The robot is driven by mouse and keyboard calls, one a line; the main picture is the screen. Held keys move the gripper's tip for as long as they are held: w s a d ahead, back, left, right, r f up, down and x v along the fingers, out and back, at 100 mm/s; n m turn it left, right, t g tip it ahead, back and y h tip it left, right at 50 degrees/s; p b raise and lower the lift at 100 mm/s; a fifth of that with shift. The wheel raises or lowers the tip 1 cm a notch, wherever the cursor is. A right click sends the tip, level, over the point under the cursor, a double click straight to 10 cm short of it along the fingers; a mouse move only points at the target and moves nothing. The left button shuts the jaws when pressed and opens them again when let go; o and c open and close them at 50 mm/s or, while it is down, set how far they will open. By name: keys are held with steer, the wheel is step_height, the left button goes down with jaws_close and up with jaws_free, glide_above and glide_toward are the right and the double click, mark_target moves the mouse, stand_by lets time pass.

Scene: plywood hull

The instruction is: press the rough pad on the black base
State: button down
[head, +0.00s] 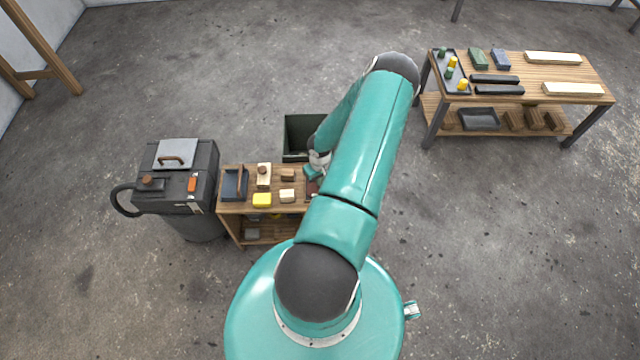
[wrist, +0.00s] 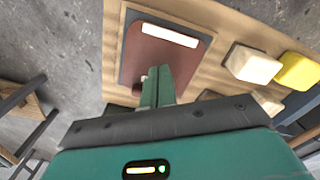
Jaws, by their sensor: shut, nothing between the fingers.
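The rough pad (wrist: 190,60) is a reddish-brown rounded rectangle with a pale strip (wrist: 168,33) near one end. It lies on the black base (wrist: 131,42), whose dark edge shows around it on the small wooden bench. In the head view a little of the pad (head: 312,187) shows beside my arm; the rest is hidden. My gripper (wrist: 155,76) is shut and empty, with its green fingers over the pad's near part in the wrist view. I cannot tell whether the fingertips touch it. The gripper (head: 313,172) is mostly hidden by my arm in the head view.
A cream block (head: 287,195), a yellow block (head: 262,201), a wooden block (head: 288,175) and a dark tray (head: 235,185) share the bench. A grey vacuum (head: 185,205) stands left, an open dark bin (head: 300,131) behind. A larger table (head: 540,70) stands at the right.

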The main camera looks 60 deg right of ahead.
steer(key=shift+f, duration=0.4)
stand_by(0.7)
steer(key=shift+r, duration=3.5)
